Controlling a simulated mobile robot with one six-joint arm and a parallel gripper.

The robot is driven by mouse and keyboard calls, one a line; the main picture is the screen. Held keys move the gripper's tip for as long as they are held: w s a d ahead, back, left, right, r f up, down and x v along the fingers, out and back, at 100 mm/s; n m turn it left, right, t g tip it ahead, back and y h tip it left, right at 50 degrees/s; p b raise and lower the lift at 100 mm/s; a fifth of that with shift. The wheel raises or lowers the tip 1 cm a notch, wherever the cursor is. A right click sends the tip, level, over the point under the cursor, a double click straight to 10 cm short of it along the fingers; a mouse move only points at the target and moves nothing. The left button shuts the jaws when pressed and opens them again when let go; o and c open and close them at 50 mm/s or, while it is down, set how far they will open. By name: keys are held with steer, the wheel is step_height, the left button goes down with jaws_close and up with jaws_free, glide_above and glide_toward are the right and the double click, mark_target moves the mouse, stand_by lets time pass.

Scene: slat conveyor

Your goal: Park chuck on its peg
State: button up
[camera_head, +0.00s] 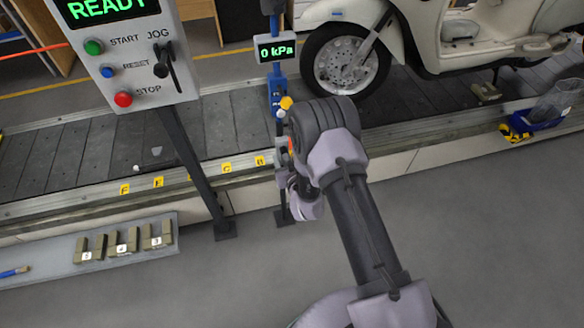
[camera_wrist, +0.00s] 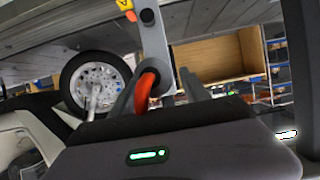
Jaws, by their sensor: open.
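My gripper (camera_wrist: 158,88) shows in the wrist view with its two dark fingers apart. A curved orange-red piece (camera_wrist: 146,92), like a hose or hook, shows between the fingers against a grey upright (camera_wrist: 155,45). I cannot tell if it touches them. The upright carries a black knob (camera_wrist: 147,17); I cannot tell whether this is the peg. In the head view, a blue stand (camera_head: 277,88) with a gauge (camera_head: 276,48) reading 0 kPa rises beside my wrist, with a yellow-tipped fitting (camera_head: 286,103). I cannot pick out the chuck for certain; my arm hides much there.
A white scooter (camera_head: 470,35) with its wheel (camera_head: 345,62) stands on the slat conveyor (camera_head: 60,155). A control box (camera_head: 128,50) on a post reads READY. A grey shelf (camera_head: 40,265) holds several numbered blocks. A blue bin (camera_head: 540,122) is at right. The front floor is clear.

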steer(key=p+v, duration=0.4)
steer(key=v, duration=1.2)
steer(key=w+d+r+m+g+h, duration=0.1)
steer(key=w+d+r+m+h, duration=0.2)
steer(key=r, duration=0.7)
steer(key=w+d+r+m+g, duration=0.1)
steer(key=w+d+r+m, duration=0.3)
steer(key=r, duration=0.6)
steer(key=s+d+r+g, duration=0.2)
steer(key=s+d+r, duration=0.1)
steer(key=s+r, duration=0.65)
steer(key=s+r+g+y, duration=0.1)
steer(key=s+r+g, duration=0.2)
steer(key=s, duration=1.4)
step_height(320, 180, up, 3)
steer(key=shift+s+a+r+m, duration=0.1)
steer(key=shift+s+a+m, duration=0.2)
steer(key=shift+s, duration=0.1)
